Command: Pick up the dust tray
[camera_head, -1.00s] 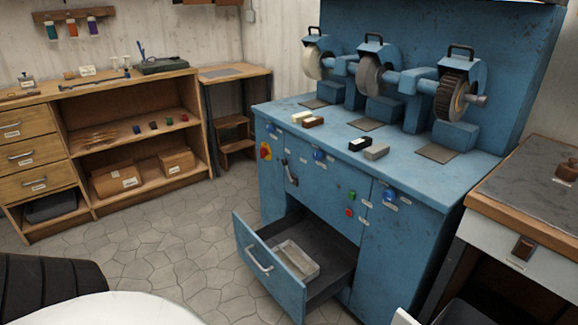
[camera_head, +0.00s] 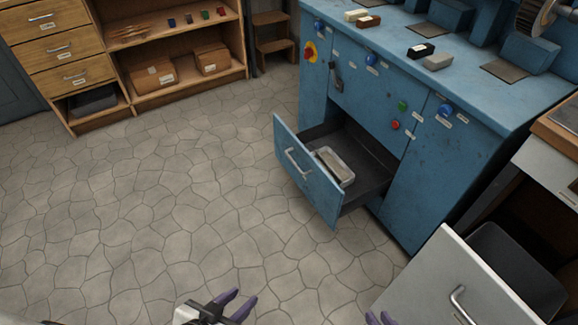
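The dust tray (camera_head: 347,177) is a small pale metal tray with a brownish-grey inside. It sits in the open lower drawer (camera_head: 308,176) of the blue grinding machine, near the drawer's front panel. My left gripper (camera_head: 240,302) has purple fingers that stand apart with nothing between them. It is low in the head view, in front of and left of the drawer, well apart from the tray. My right gripper (camera_head: 379,318) shows only two separated purple fingertips at the bottom edge. The rest of it is cut off by the frame.
The blue grinding machine (camera_head: 425,185) stands behind the drawer, with small blocks on its top. A pulled-out grey drawer (camera_head: 450,285) with a dark inside is at the lower right. A wooden cabinet (camera_head: 190,95) stands at the back left. The stone floor (camera_head: 180,210) left of the drawer is clear.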

